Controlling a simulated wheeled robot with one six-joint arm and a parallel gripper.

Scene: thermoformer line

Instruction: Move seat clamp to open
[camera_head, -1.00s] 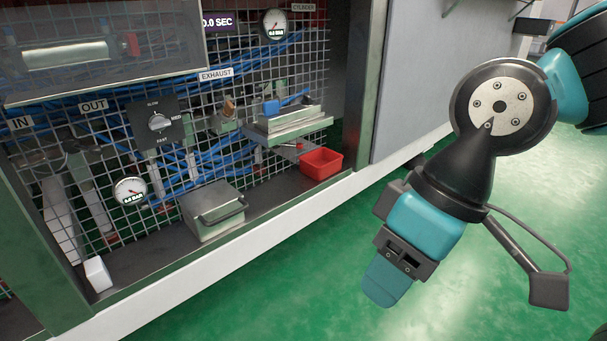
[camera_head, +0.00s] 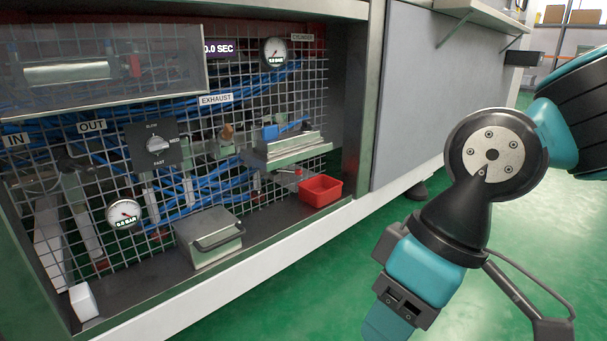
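No part is labelled as a seat clamp. A small fixture (camera_head: 287,147) on a metal shelf in front of the wire mesh has a blue block (camera_head: 270,132) and a thin blue lever-like piece; I cannot tell whether it is the clamp, or whether it is open. My gripper (camera_head: 386,322) hangs at the lower right, pointing down, well to the right of the fixture and apart from everything. Its teal tip is partly cut off by the bottom edge. The gap between its fingers does not show.
A red bin (camera_head: 321,191) and a grey lidded box with a handle (camera_head: 209,238) stand on the cabinet's lower ledge. A speed dial (camera_head: 156,145), gauges (camera_head: 123,214) and blue hoses are on or behind the mesh. A clear-fronted cover (camera_head: 100,70) juts out upper left. Green floor right is clear.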

